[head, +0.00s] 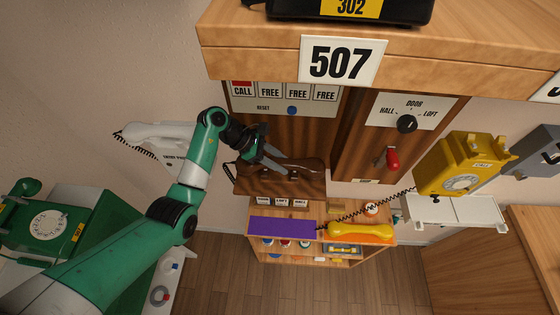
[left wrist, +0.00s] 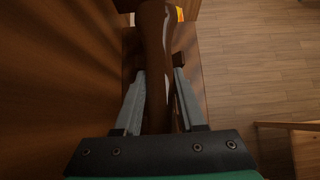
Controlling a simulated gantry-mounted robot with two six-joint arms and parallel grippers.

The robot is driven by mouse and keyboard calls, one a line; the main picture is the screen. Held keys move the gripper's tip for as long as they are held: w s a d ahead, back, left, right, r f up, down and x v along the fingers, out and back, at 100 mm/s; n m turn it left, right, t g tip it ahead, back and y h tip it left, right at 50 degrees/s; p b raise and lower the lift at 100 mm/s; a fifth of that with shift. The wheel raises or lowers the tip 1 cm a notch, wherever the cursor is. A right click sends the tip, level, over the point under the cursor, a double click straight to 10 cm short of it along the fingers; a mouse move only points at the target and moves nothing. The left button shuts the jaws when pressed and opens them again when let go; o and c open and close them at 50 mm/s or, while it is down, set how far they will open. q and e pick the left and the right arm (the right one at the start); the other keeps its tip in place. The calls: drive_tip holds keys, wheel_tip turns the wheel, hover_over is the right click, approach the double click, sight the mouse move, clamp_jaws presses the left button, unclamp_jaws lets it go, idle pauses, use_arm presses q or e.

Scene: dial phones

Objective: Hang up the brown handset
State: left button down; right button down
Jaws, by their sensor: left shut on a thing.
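My left gripper (head: 270,158) is shut on the brown handset (head: 300,163) at the brown wooden phone on the wall. In the left wrist view, the brown handset (left wrist: 154,45) runs lengthwise between the two grey fingers of the gripper (left wrist: 160,78). The brown phone body (head: 290,186) is right below the handset in the head view. The gripper and the dark colours hide whether the handset touches its cradle. My right gripper is in neither view.
A green phone (head: 48,222) stands at left. The overhead beam (head: 240,50) juts out above.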

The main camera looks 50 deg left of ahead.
use_arm(q)
drive_tip(key=shift+f+b, duration=0.6)
drive_tip(key=shift+f, duration=0.3)
drive_tip(key=shift+c, duration=2)
unclamp_jaws()
drive_tip(key=v, duration=0.7)
drive_tip(key=shift+s+a+r+p, duration=0.15)
drive_tip(key=shift+a+r+p, duration=0.1)
drive_tip(key=shift+p, duration=0.15)
drive_tip(key=shift+d, duration=0.1)
